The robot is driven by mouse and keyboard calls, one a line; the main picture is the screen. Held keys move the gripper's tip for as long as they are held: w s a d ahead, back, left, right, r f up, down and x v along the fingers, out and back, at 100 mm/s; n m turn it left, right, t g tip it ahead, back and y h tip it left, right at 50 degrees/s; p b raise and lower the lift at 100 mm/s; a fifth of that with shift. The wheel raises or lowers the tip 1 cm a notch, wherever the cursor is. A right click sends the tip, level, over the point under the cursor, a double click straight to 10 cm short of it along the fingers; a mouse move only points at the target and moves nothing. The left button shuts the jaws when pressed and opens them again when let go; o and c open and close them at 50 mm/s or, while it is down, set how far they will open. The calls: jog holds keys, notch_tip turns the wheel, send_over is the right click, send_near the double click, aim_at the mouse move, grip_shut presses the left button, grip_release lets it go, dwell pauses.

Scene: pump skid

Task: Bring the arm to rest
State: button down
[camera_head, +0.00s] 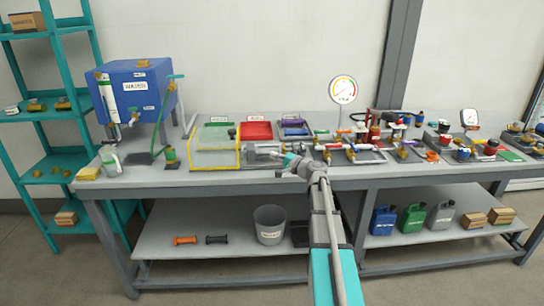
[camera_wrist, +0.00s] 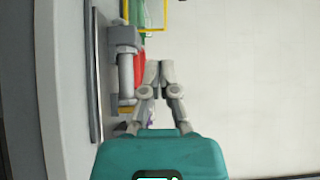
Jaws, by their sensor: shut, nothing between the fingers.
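My gripper (camera_wrist: 159,72) shows in the wrist view with its two grey fingers together and nothing between them. Its teal body fills the bottom of that view. In the head view my arm reaches up from the bottom centre, and its teal-and-grey wrist end is at the front edge of the workbench (camera_head: 240,178). The finger ends are too small there to tell apart from the grey pipework behind. The wrist view is turned sideways, with grey fittings and a red patch left of the fingers.
A blue tank (camera_head: 137,88) stands left; a gauge (camera_head: 343,90) and several valves stand right. A bucket (camera_head: 270,225) and jugs (camera_head: 412,219) sit on the lower shelf.

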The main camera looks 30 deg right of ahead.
jog(key=s+a+f+n+g+y, duration=0.1)
jog(key=s+a+f+n+g, duration=0.15)
jog(key=a, duration=0.35)
jog(key=s+a+f+n+g+y, duration=0.1)
jog(key=a+f+n+g, duration=0.15)
jog(key=a, duration=0.35)
jog(key=s+a+f+n+g+h, duration=0.55)
jog(key=s+a+f+g, duration=0.35)
jog(key=s+a+f, duration=0.5)
jog(key=shift+s+a+r+n+g+h, duration=0.6)
jog(key=shift+s+n+g+h, duration=1)
jog(key=shift+s, duration=3.6)
notch_tip(320, 180, up, 13)
jog(key=p, duration=1.3)
jog(key=shift+d+f+t, duration=0.15)
jog(key=shift+f+t, duration=0.05)
jog(key=shift+t, duration=0.1)
